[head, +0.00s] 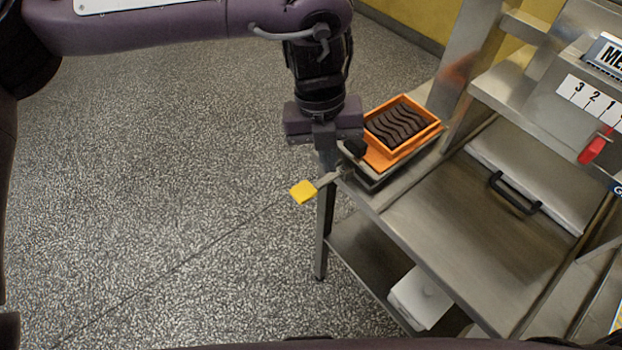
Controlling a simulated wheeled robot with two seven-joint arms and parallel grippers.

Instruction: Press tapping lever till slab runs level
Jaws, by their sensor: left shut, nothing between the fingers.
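The tapping lever has a yellow end pad (303,191) on a thin metal arm that sticks out to the left of the steel bench's corner. A dark brown slab (395,122) with wavy ridges lies in an orange tray (418,146) at the bench's back left; I cannot tell if it is level. My left gripper (327,168) is shut and empty, pointing down by the lever's arm, to the upper right of the yellow pad. I cannot tell whether it touches the lever. My right gripper is not in view.
The steel bench (430,215) has a flat panel with a black handle (515,192). A numbered label (590,98) and a red pointer (596,148) are on the machine at right. A white container (420,298) stands on the lower shelf. The floor at left is clear.

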